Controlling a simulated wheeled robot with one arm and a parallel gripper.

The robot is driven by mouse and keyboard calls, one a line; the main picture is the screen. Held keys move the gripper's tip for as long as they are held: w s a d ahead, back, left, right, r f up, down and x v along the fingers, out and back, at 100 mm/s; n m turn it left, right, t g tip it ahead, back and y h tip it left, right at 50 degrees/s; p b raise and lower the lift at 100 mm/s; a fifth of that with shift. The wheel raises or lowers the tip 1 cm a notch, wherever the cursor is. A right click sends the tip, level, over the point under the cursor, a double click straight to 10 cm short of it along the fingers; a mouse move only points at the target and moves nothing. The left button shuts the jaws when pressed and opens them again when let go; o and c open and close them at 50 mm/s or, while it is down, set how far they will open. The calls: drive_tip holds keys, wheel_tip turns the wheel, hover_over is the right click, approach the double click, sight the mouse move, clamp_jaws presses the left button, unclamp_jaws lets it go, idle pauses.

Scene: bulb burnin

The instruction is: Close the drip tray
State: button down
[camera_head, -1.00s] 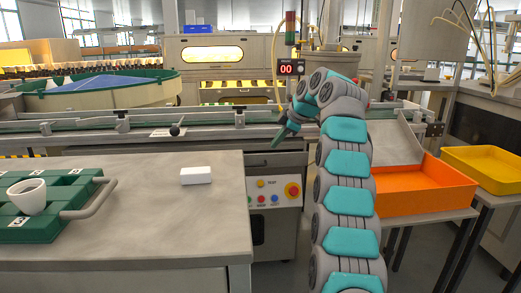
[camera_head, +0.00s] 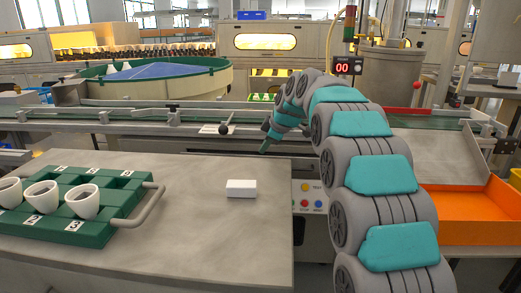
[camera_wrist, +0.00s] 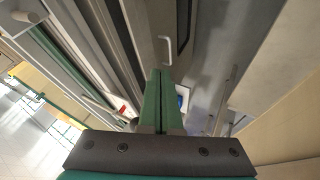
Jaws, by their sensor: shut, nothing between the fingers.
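My gripper (camera_head: 265,148) is shut and empty, pointing down beside the front edge of the conveyor, past the far right corner of the grey worktop. In the wrist view its green fingers (camera_wrist: 160,90) lie together. Beyond their tips there is a grey panel (camera_wrist: 143,30) with a pale bar handle (camera_wrist: 166,48); the fingertips look apart from the handle. This panel may be the drip tray's front, but I cannot tell for sure. In the head view my arm and the worktop hide most of that area.
The grey worktop (camera_head: 215,225) holds a green rack (camera_head: 115,190) with white cups and a white block (camera_head: 241,188). The control panel (camera_head: 308,196) is just right of the worktop. An orange bin (camera_head: 470,215) stands right of my arm. A black-knobbed lever (camera_head: 224,130) is on the conveyor.

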sight(258, 149)
drive_tip(key=w+a+f+p, duration=0.2)
drive_tip(key=w+a+f, duration=0.1)
drive_tip(key=w+f, duration=0.4)
drive_tip(key=shift+w+f, duration=0.35)
drive_tip(key=shift+w, duration=0.4)
drive_tip(key=shift+a, duration=0.1)
drive_tip(key=shift+w, duration=1.5)
drive_tip(key=shift+w+r, duration=0.1)
drive_tip(key=shift+w, duration=0.45)
